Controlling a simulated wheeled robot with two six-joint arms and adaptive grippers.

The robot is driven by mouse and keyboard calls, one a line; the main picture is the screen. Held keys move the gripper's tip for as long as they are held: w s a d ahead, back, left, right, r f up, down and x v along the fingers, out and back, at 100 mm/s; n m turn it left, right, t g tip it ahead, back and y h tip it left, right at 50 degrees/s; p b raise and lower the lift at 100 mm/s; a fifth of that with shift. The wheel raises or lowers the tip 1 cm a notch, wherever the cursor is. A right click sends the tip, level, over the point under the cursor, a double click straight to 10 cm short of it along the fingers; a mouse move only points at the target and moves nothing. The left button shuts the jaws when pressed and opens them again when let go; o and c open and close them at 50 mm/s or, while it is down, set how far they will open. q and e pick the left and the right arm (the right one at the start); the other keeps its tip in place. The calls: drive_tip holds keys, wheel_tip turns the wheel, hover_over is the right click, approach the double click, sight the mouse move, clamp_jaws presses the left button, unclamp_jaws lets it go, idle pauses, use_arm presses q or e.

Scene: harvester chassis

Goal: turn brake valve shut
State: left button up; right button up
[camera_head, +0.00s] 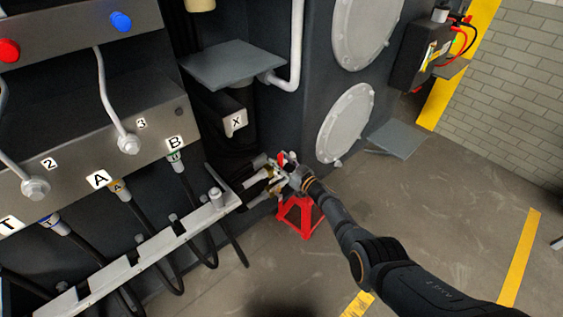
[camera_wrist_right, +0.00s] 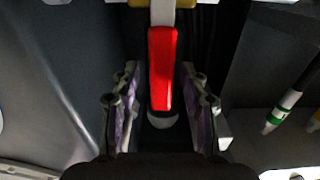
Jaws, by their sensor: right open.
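The brake valve's red handle (camera_wrist_right: 162,70) shows in the right wrist view, hanging lengthwise from a pale fitting with brass-coloured parts (camera_wrist_right: 203,3) at the top edge. My right gripper (camera_wrist_right: 161,100) is open, with one finger on each side of the handle and a visible gap on both sides. In the head view my right gripper (camera_head: 274,177) is at the dark chassis side, and a small bit of the red handle (camera_head: 282,158) shows beside it. The gripper hides most of the valve there. My left gripper is in neither view.
A red stand (camera_head: 299,214) is on the floor just below my right gripper. A hose rail (camera_head: 150,252) and hoses lie to the left, under the panel with labelled ports (camera_head: 95,160). A grey step plate (camera_head: 232,64) juts out above.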

drive_tip(key=v, duration=1.2)
drive_tip(key=s+d+f+m+g+h+p, duration=0.25)
drive_tip(key=s+d+f+h, duration=0.35)
drive_tip(key=s+f, duration=0.55)
drive_tip(key=s+d+f+m+g+h+p, duration=0.2)
drive_tip(key=s+d+f+m+h, duration=0.2)
drive_tip(key=s+d+f, duration=0.75)
drive_tip(key=s+f+g+h+p, duration=0.1)
drive_tip(key=s+f+g, duration=0.3)
drive_tip(key=s, duration=1)
drive_tip(key=s+f+g+p, duration=0.2)
drive_tip(key=s+f+g, duration=0.2)
drive_tip(key=s+f, duration=0.4)
drive_tip(key=s, duration=0.6)
drive_tip(key=shift+s+a+f+h, duration=0.25)
drive_tip(key=shift+a+h, duration=0.1)
drive_tip(key=shift+h, duration=0.05)
drive_tip(key=shift+m+g, duration=0.25)
